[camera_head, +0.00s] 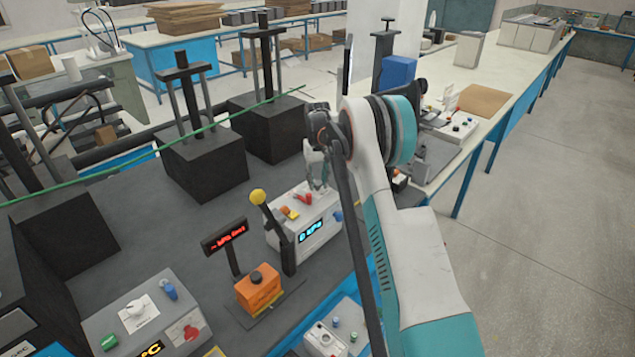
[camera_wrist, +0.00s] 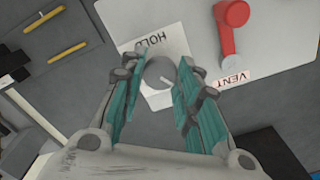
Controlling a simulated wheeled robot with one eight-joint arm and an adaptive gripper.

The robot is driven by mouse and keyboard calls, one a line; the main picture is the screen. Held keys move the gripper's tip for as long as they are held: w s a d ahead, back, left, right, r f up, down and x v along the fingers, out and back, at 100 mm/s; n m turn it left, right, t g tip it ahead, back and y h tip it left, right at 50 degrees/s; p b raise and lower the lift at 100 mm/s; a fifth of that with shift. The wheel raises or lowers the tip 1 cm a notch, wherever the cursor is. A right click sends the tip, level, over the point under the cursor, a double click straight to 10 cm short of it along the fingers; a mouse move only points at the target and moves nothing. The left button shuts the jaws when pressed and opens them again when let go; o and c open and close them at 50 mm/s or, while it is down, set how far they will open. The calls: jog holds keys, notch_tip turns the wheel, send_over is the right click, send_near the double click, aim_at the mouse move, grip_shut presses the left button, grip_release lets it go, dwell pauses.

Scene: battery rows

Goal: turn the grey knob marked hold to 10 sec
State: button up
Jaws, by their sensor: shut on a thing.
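The grey knob (camera_wrist: 160,73) sits between my fingers in the wrist view, beside a white label reading HOLD (camera_wrist: 148,42), which appears upside down. A pale pointer mark shows on its face. My gripper (camera_wrist: 160,78) has its teal-padded fingers closed on the knob's two sides. In the head view my gripper (camera_head: 318,170) reaches down to the back of a light grey control box (camera_head: 290,243) with a cyan display (camera_head: 311,230) that seems to read 0 kPa. The knob is hidden there. No 10 sec marking is readable.
A red lever (camera_wrist: 230,35) stands right of the knob, by a VENT label (camera_wrist: 232,80). An orange button box (camera_head: 259,289), a yellow-knobbed lever (camera_head: 258,197) and a small red-text display (camera_head: 225,237) stand nearby. Black press blocks (camera_head: 205,163) stand behind.

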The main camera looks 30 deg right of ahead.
jog(key=m+b, duration=0.1)
jog(key=m, duration=0.2)
jog(key=shift+f+m+b, duration=0.1)
jog(key=shift+m+b, duration=0.2)
jog(key=shift+m, duration=0.1)
jog(key=m+b, duration=0.1)
jog(key=m, duration=0.3)
jog(key=shift+m, duration=0.3)
jog(key=m+b, duration=0.1)
jog(key=m, duration=0.2)
jog(key=shift+m+b, duration=0.35)
jog(key=shift+m, duration=1.65)
jog(key=o, duration=1.1)
